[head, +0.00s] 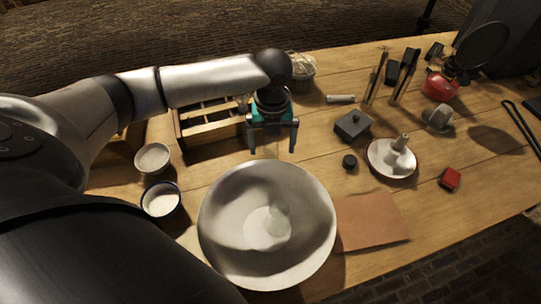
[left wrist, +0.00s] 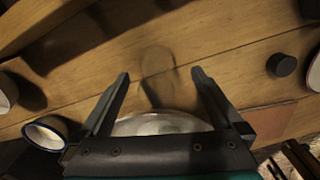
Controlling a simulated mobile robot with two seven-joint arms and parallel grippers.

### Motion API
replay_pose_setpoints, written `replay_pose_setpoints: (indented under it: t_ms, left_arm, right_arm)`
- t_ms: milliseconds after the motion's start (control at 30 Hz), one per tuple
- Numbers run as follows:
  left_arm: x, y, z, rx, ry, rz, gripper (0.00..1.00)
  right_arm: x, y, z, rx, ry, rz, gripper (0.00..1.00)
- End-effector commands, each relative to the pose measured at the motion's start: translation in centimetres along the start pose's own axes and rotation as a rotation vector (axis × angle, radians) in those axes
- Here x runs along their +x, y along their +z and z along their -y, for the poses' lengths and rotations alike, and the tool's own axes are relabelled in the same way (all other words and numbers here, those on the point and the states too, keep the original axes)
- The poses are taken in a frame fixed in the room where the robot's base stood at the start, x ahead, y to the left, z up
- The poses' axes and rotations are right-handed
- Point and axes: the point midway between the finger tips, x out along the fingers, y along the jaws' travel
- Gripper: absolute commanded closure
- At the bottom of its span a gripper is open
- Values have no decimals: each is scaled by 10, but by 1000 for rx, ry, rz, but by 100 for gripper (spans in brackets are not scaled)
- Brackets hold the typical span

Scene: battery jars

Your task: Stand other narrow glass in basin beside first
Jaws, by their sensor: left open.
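The wide pale basin (head: 222,193) stands at the front middle of the table; its rim also shows in the left wrist view (left wrist: 160,124). A faint translucent shape (head: 278,228) inside it looks like a clear glass, but its outline is hard to make out. My left gripper (head: 272,151) is open, pointing down just behind the basin's far rim. In the left wrist view, a faint see-through oval outline (left wrist: 158,62) lies between and beyond the fingertips; it may be a narrow glass or only a shadow. My right gripper is not in view.
Two small bowls (head: 153,158) (head: 161,200) stand left of the basin. A wooden box (head: 208,122) is behind left. A brown sheet (head: 370,221) lies right of the basin. A dark lidded box (head: 353,126), a black knob (head: 349,161) and a plate (head: 378,165) stand farther right.

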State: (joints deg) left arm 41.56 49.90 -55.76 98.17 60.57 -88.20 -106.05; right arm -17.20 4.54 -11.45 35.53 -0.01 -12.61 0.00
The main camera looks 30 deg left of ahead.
Motion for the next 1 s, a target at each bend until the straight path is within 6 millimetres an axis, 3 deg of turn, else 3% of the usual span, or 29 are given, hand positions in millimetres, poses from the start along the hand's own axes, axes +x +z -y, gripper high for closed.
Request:
replay_pose_setpoints:
  t_ms: [200,467,1000]
  left_arm:
    - [35,0,-4,0,3,-1,0]
    - [37,0,-4,0,2,1,1]
    - [36,0,-4,0,2,1,62]
  right_arm:
    - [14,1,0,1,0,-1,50]
    - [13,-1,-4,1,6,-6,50]
    - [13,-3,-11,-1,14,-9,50]
